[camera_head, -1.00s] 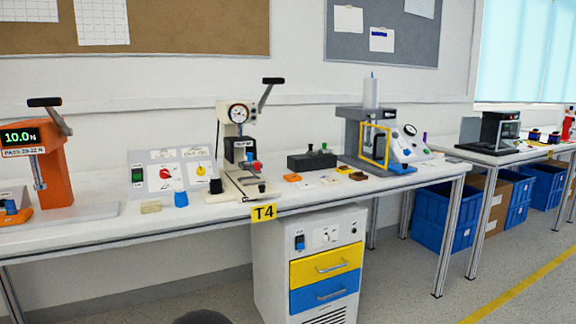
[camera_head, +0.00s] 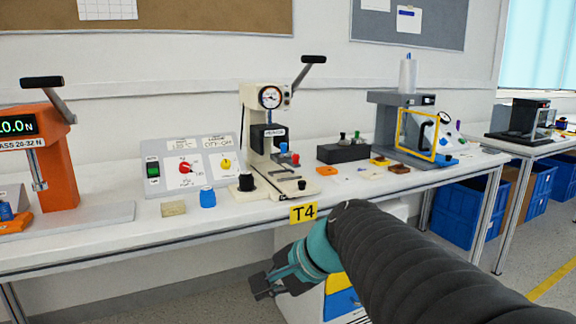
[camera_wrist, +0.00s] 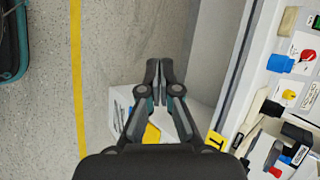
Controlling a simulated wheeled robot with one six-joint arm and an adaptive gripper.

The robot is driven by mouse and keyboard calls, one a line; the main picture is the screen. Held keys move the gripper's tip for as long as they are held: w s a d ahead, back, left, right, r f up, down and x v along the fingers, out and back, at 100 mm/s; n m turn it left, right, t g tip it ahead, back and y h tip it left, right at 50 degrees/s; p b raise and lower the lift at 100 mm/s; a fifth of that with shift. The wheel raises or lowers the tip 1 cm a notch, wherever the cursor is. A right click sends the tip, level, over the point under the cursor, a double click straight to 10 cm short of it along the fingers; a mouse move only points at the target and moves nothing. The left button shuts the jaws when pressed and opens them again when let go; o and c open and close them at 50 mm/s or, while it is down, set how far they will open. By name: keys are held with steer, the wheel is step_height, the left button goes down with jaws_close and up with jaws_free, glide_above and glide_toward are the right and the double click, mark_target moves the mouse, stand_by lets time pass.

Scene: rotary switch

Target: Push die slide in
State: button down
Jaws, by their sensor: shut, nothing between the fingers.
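The cream press (camera_head: 265,150) with a round dial and a raised lever stands at the table's front edge above the T4 tag (camera_head: 303,212). Low at its front is a flat slide part with a small black knob (camera_head: 301,185), which looks like the die slide. How far it sticks out is too small to tell. My gripper (camera_head: 262,287) is shut and empty, below and in front of the table edge, apart from the press. In the wrist view my gripper (camera_wrist: 160,76) points over the floor and cabinet, with part of the press (camera_wrist: 285,150) at the lower right.
A control panel (camera_head: 190,166), a blue knob (camera_head: 207,196) and a tan block (camera_head: 173,208) stand left of the press. An orange press (camera_head: 60,165) is further left. A dark block (camera_head: 343,153) and small parts lie right. The drawer cabinet (camera_head: 340,300) is under the table.

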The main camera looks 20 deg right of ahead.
steer(key=w+d+r+m+t+y, duration=0.2)
steer(key=w+d+r+m+t, duration=0.15)
steer(key=w+d+m, duration=0.3)
steer(key=m+t+h+b, duration=0.1)
steer(key=m+t+h, duration=0.1)
steer(key=m+t, duration=0.8)
glide_toward(298, 158)
steer(key=w+g, duration=0.1)
steer(key=w, duration=0.1)
steer(key=w+a+r+m+g, duration=0.1)
steer(key=w, duration=0.1)
steer(key=w+r+m+g, duration=0.1)
steer(key=w, duration=0.1)
steer(key=shift+w+a+r+p, duration=0.2)
steer(key=shift+w+a+p, duration=0.05)
steer(key=shift+w+p, duration=0.15)
